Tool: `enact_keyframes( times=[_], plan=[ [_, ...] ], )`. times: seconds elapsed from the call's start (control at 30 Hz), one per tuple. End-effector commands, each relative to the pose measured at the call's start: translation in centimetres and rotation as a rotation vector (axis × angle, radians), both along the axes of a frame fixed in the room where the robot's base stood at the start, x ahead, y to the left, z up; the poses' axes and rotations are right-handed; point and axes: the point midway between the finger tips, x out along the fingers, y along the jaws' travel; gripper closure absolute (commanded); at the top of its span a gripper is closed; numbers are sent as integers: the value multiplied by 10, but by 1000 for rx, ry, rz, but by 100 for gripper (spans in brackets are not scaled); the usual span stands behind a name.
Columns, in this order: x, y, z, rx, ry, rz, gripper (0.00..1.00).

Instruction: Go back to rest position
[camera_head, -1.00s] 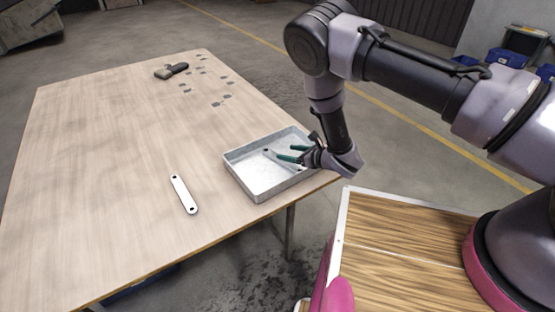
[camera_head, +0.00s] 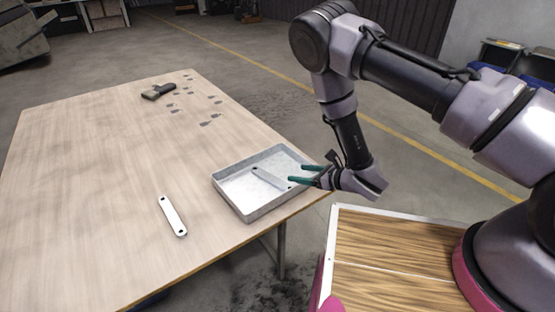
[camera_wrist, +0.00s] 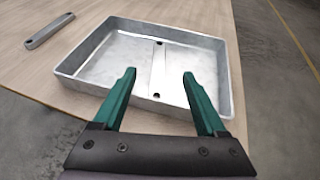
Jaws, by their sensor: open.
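My gripper (camera_head: 303,174) is open and empty, with its green fingers apart at the right edge of the metal tray. It also shows in the wrist view (camera_wrist: 160,82), where the fingers reach over the near rim of the tray. The galvanized tray (camera_head: 245,212) stands on the table near its right edge. One flat bracket (camera_head: 268,178) with holes lies inside the tray, and it also shows between my fingers in the wrist view (camera_wrist: 158,68).
A second bracket (camera_head: 173,216) lies on the wooden table (camera_head: 100,180), left of the tray. A dark tool (camera_head: 158,91), too small to name, and several small grey pieces (camera_head: 210,119) lie toward the back. The table's middle is clear.

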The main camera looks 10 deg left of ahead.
Motion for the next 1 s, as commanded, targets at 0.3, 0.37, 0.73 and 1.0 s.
enact_keyframes(
  times=[0.3,0.37,0.73,1.0],
  plan=[
    [50,-5,45,92,135,-214,26],
    [74,-12,69,150,218,-332,26],
    [173,-108,228,677,788,-1045,26],
    [171,-197,331,1160,1185,-1442,26]
  ],
)
